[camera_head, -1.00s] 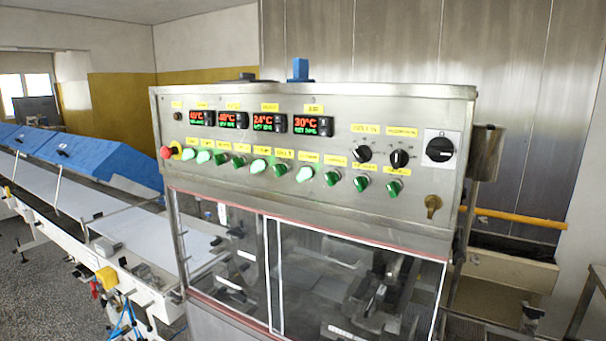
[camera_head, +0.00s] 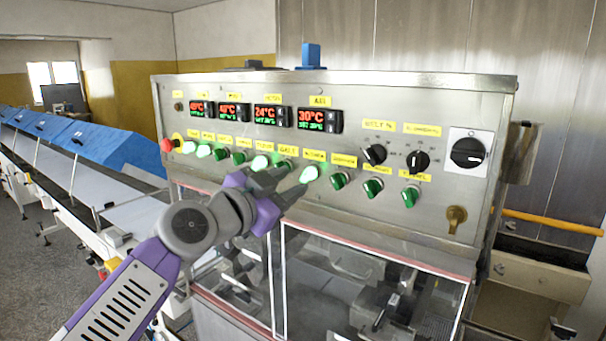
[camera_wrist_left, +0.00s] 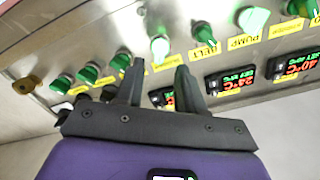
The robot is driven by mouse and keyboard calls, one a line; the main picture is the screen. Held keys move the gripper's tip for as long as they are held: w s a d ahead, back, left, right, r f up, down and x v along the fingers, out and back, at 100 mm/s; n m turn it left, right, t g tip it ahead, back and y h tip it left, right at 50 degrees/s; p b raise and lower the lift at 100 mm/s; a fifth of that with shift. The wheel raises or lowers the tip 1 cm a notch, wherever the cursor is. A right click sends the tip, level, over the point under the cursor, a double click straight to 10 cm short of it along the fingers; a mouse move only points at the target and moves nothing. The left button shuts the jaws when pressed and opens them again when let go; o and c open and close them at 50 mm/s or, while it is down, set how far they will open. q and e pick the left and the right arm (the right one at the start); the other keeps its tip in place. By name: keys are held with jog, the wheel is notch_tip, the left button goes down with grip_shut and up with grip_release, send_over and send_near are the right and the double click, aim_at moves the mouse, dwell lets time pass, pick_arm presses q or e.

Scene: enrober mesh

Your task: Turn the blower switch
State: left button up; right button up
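The front panel (camera_head: 235,182) of the steel cabinet carries a row of green rotary switches with yellow labels. The label over one lit pale-green switch (camera_head: 309,174) seems to read "blower", though the print is small. That lit switch also shows in the wrist view (camera_wrist_left: 160,48), lying beyond and between my two fingertips. My left gripper (camera_head: 294,178) is open, its fingers pointing at the panel just left of this switch in the head view. In the wrist view my left gripper (camera_wrist_left: 160,68) holds nothing; contact with the switch cannot be told. My right gripper is out of view.
Neighbouring switches stand close by, including a dark green one (camera_head: 339,180) to the right. Black selector knobs (camera_head: 417,161) and a brass key (camera_head: 455,218) are further right. A red button (camera_head: 167,145) is at the left end. Glazed doors are below; a conveyor runs left.

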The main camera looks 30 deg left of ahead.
aim_at(305, 175)
pick_arm(q)
jog(key=w+p, duration=0.1)
jog(key=w, duration=0.4)
jog(key=shift+d, duration=0.15)
grip_shut()
